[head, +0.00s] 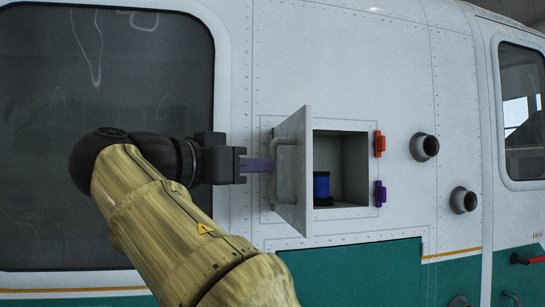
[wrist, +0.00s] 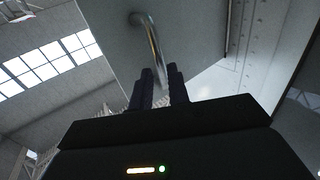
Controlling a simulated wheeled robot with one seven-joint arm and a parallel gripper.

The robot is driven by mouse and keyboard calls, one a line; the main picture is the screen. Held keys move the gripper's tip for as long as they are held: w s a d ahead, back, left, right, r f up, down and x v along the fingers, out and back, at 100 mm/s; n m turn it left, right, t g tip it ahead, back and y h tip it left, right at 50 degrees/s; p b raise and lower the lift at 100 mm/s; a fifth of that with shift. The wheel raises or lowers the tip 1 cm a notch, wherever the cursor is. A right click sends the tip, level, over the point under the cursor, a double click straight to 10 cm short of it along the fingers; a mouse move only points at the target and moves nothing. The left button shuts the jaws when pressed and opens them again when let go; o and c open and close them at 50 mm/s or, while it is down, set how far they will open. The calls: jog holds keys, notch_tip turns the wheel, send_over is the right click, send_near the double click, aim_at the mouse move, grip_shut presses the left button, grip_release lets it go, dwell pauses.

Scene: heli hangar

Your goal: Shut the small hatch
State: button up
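The small hatch's grey door (head: 303,165) stands wide open, sticking out from the helicopter's side at the left edge of its square opening (head: 347,165). A curved handle (head: 279,172) is on the door's left-hand face. My gripper (head: 262,165) is left of the door, its fingers pointing right at the handle. In the wrist view, my two dark fingers (wrist: 162,88) are a small gap apart, and the handle (wrist: 153,45) runs down towards that gap. I see no clear grip on it. The door (wrist: 190,35) fills the upper middle there.
A blue cylinder (head: 321,186) stands inside the compartment. An orange clip (head: 380,143) and a purple clip (head: 380,193) sit at the opening's right edge. Two round ports (head: 424,147) stick out farther right. A dark window (head: 105,60) lies behind my arm.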

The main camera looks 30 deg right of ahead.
aim_at(274, 191)
jog(key=p+x, duration=0.1)
jog(key=x, duration=0.3)
jog(key=shift+d, duration=0.25)
grip_shut()
